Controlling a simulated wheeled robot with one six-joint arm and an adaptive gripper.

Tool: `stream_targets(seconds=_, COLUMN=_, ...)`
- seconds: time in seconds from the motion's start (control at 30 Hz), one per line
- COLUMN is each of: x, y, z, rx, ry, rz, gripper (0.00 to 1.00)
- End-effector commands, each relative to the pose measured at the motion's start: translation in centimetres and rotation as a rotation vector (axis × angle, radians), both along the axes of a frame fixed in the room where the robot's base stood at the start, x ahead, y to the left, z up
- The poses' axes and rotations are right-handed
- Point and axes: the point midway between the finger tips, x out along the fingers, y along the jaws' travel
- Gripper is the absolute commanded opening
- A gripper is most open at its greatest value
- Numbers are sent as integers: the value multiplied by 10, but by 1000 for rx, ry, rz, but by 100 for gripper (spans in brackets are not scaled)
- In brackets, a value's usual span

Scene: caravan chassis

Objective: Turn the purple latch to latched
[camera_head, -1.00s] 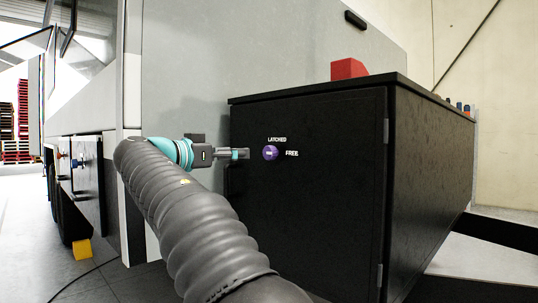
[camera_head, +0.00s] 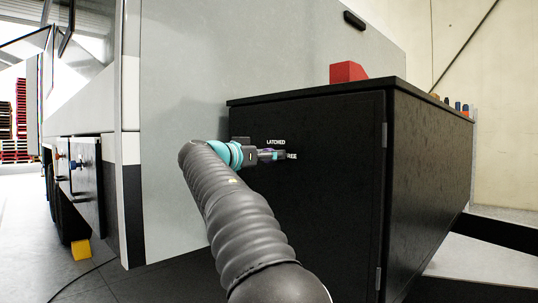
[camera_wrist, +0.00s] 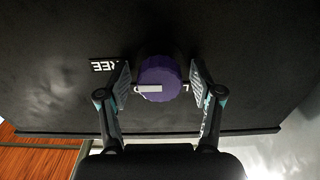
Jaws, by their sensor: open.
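The purple latch (camera_wrist: 160,78) is a round knob on the black cabinet front, between my open gripper's two fingers in the wrist view. Its white mark lies toward the left, on the side of the FREE label (camera_wrist: 105,67). The left finger is close to the knob; a small gap shows at the right finger, and contact cannot be told. In the head view my gripper (camera_head: 280,155) is at the cabinet front and hides most of the latch. The LATCHED label (camera_head: 276,142) shows just above it, and FREE is partly covered.
The black cabinet (camera_head: 330,215) has a hinged front door and a red block (camera_head: 348,71) on top. A grey caravan wall (camera_head: 185,130) rises behind and left of it. A yellow wedge (camera_head: 81,250) lies on the floor at left.

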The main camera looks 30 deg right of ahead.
Motion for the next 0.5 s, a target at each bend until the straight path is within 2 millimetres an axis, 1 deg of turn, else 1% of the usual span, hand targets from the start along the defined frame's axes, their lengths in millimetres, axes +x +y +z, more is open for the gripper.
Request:
stream_targets(seconds=0.17, x=0, y=0, z=0, rx=0, ry=0, rz=0, gripper=66)
stream_targets(seconds=0.2, x=0, y=0, z=0, rx=0, ry=0, rz=0, gripper=61)
stream_targets(seconds=0.27, x=0, y=0, z=0, rx=0, ry=0, rz=0, gripper=46)
stream_targets(seconds=0.3, x=0, y=0, z=0, rx=0, ry=0, rz=0, gripper=36)
stream_targets(seconds=0.37, x=0, y=0, z=0, rx=0, ry=0, rz=0, gripper=21)
stream_targets(seconds=0.4, x=0, y=0, z=0, rx=0, ry=0, rz=0, gripper=11)
stream_targets(seconds=0.43, x=0, y=0, z=0, rx=0, ry=0, rz=0, gripper=5)
stream_targets(seconds=0.5, x=0, y=0, z=0, rx=0, ry=0, rz=0, gripper=5)
